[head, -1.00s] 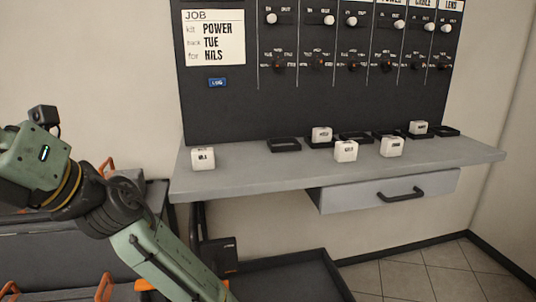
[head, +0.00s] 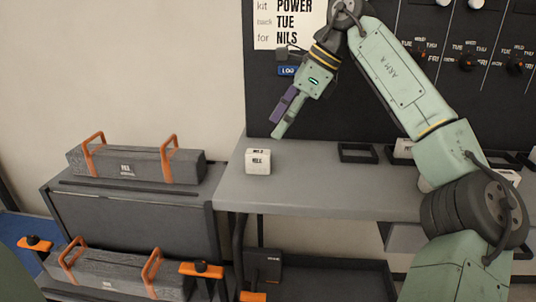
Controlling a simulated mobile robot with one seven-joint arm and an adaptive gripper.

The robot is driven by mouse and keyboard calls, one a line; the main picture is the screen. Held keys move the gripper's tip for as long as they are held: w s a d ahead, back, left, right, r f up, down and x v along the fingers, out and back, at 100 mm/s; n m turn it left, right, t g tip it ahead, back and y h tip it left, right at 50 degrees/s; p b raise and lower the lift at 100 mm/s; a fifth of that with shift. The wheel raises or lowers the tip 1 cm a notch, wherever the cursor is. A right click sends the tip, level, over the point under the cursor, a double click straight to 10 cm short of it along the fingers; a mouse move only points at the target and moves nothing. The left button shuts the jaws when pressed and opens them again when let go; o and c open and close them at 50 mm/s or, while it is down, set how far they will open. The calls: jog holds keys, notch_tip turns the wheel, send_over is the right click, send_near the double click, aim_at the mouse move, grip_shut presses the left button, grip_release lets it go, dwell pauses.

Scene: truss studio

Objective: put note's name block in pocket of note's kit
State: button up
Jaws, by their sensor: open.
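The note (head: 287,25) on the dark board reads kit POWER, back TUE, for NILS. A white name block (head: 258,162) stands alone at the table's left end; its small lettering is not surely readable. Other white blocks show partly behind my arm, one (head: 403,149) at a tray and one (head: 508,177) further right; their names cannot be read. A black open-topped tray (head: 357,144) sits at the table's back edge, with more trays (head: 500,153) to the right. The POWER label is out of view. My gripper (head: 276,127) is open and empty, tilted down, above and right of the lone block, apart from it.
The grey table (head: 320,193) is clear around the lone block. Grey cases with orange handles lie on a dark stand (head: 140,220) at the left, one (head: 135,164) on top and one (head: 115,273) lower. My arm covers much of the table's right part.

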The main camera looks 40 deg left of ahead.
aim_at(262, 152)
jog(key=x, duration=0.4)
jog(key=shift+s, duration=0.3)
jog(key=shift+s+p+x, duration=0.15)
jog(key=shift+p+x, duration=0.25)
jog(key=shift+x, duration=1.05)
jog(key=shift+s+p+x, duration=0.15)
jog(key=shift+p+x, duration=0.25)
jog(key=shift+x, duration=1.05)
jog(key=shift+d, duration=0.15)
jog(key=shift+c, duration=0.5)
grip_shut()
